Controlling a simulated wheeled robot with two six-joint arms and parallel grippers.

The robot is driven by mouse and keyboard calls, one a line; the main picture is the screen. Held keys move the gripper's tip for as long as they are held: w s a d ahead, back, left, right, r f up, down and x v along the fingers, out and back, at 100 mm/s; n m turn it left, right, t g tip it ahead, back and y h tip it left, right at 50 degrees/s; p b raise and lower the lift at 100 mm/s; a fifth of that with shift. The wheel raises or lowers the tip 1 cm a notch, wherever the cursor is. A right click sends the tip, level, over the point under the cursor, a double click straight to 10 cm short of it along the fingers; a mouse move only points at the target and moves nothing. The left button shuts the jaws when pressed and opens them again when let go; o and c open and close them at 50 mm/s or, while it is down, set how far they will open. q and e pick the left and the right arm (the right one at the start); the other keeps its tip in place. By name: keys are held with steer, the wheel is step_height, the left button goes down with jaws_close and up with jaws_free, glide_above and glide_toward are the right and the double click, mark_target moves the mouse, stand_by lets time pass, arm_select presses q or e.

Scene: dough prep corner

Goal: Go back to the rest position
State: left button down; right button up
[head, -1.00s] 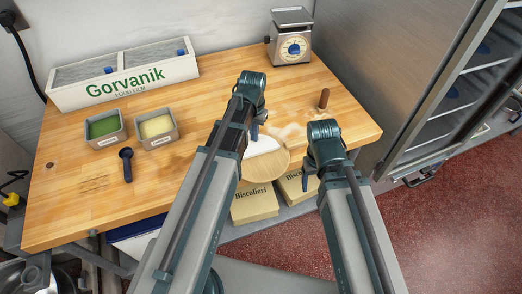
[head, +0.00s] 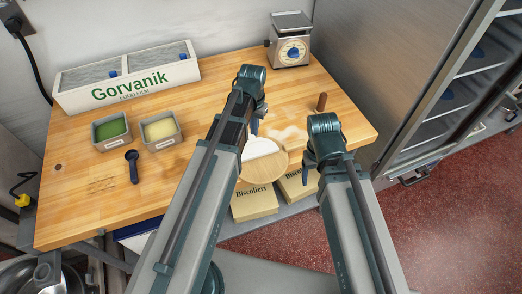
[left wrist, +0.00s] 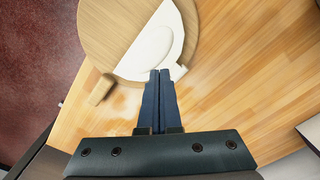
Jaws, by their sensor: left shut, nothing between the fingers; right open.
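My left gripper (head: 254,126) is at the middle of the worktable's front part, above and beside a round wooden board (head: 268,172) with a white flat piece (head: 259,148) on it. In the left wrist view its two blue fingers (left wrist: 158,76) are together with nothing between them. Their tips appear near the edge of the white piece (left wrist: 155,50); I cannot tell whether they touch. My right gripper (head: 307,182) is at the table's front edge, right of the board, open; its fingers are mostly hidden behind its wrist.
The wooden table (head: 205,100) holds a scale (head: 291,50), a Gorvanik box (head: 130,88), green (head: 111,132) and pale (head: 161,131) tubs, a dark scoop (head: 133,168) and a brown peg (head: 321,101). Biscolieri boxes (head: 254,203) sit below. A steel fridge (head: 395,70) stands right.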

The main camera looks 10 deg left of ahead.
arm_select(q)
steer(key=shift+r+p, duration=0.35)
steer(key=shift+r, duration=0.4)
arm_select(e)
steer(key=shift+r, duration=0.7)
